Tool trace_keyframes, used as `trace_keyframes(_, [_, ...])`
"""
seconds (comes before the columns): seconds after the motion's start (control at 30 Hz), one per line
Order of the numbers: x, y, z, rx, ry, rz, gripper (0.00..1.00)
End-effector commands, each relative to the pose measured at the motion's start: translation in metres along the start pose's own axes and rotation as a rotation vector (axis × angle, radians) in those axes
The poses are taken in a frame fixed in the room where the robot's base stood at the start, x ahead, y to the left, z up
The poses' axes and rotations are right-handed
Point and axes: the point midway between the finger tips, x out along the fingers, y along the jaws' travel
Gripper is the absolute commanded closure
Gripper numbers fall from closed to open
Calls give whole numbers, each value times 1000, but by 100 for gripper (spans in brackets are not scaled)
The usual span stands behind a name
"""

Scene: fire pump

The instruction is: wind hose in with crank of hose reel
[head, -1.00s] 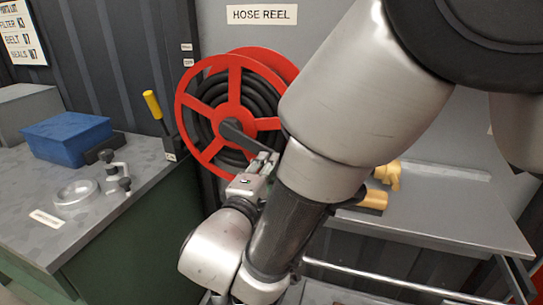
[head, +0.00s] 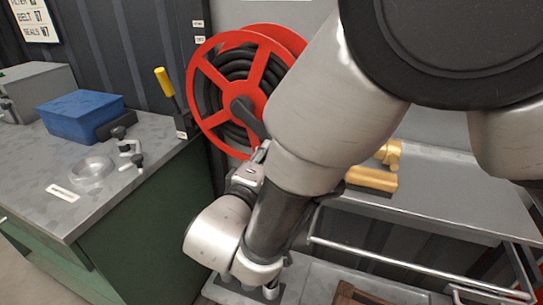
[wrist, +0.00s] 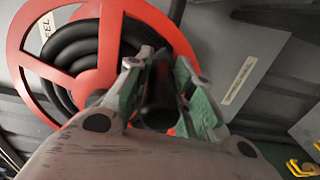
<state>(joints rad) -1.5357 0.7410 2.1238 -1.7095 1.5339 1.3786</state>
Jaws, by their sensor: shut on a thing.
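The hose reel (head: 213,63) has red spoked sides with black hose (head: 238,66) wound in coils between them. In the head view its dark crank arm (head: 247,113) runs from the hub down and right. My gripper is at the lower right of the reel, partly hidden behind my own arm. In the wrist view my gripper (wrist: 158,72) has its green-padded fingers on both sides of the dark crank handle (wrist: 160,102), shut on it. The red reel side (wrist: 84,12) is just beyond the fingers.
A workbench (head: 130,185) at the left holds a blue box (head: 80,115), a glass-like dish (head: 92,168) and a yellow-handled lever (head: 164,82). A grey shelf (head: 450,190) with a brass fitting (head: 372,179) is at the right, with a metal rail (head: 390,264) below.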

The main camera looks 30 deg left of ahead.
Motion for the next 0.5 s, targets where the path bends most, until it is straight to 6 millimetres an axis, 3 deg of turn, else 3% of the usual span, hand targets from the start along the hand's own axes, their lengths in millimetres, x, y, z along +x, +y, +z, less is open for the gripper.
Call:
trace_keyframes(0.07, [-1, -3, -2, -2, 6, -6, 100])
trace_keyframes(0.1, [-1, -3, -2, -2, 6, -7, 73])
trace_keyframes(0.2, [-1, -3, -1, -2, 6, -6, 55])
trace_keyframes(0.5, [-1, -2, -1, -1, 4, -4, 54])
